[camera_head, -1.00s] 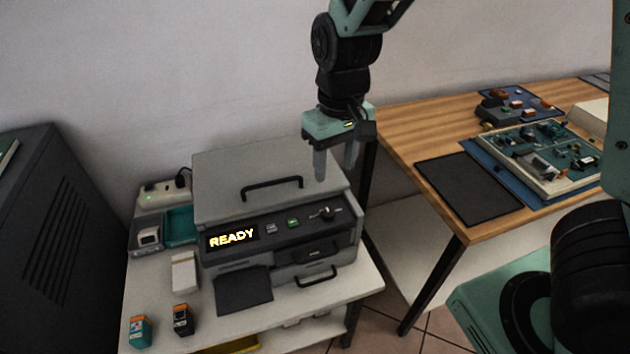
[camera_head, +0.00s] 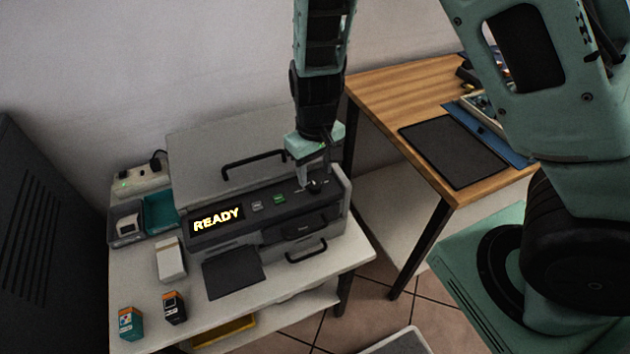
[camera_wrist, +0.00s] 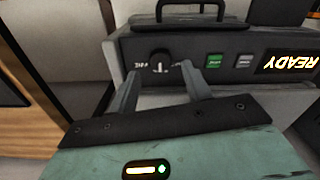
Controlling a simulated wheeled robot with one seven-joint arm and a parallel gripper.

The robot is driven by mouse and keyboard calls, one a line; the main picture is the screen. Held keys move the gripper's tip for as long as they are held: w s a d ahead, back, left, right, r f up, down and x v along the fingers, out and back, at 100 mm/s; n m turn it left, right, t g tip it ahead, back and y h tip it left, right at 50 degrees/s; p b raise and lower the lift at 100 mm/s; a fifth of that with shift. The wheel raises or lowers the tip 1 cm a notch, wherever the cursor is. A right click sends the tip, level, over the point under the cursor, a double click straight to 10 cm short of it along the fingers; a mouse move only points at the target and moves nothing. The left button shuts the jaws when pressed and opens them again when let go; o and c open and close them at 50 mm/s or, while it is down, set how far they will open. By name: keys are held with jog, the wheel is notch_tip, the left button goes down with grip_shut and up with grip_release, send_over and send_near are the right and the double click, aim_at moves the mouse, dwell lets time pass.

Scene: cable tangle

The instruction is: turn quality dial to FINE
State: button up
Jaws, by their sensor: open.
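The quality dial is a black knob (camera_wrist: 160,58) on the dark front panel of the grey printer. In the wrist view, small labels sit on both sides of it, upside down and too small to read surely. My gripper (camera_wrist: 163,78) is open and empty. Its fingers point at the panel, one on each side of the dial in the picture. Contact with the knob cannot be told. In the head view, my gripper (camera_head: 314,180) is over the right end of the panel, and its fingers partly hide the dial. The printer's display (camera_head: 217,219) reads READY.
A green button (camera_head: 280,197) and a grey button (camera_head: 257,206) lie left of the dial. A black handle (camera_head: 254,163) arches above the panel. Two small cartridges (camera_head: 131,323) (camera_head: 174,307) stand on the white table. A wooden table (camera_head: 385,95) stands to the right.

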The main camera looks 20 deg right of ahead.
aim_at(315, 185)
jog(key=shift+f, duration=1.9)
jog(key=c, duration=1)
jog(key=shift+r, duration=0.1)
jog(key=m+p, duration=0.3)
jog(key=m, duration=0.2)
jog(key=shift+r+m, duration=0.1)
jog(key=shift+m, duration=0.2)
jog(key=m+p, duration=0.3)
jog(key=m, duration=0.3)
jog(key=shift+m, duration=0.3)
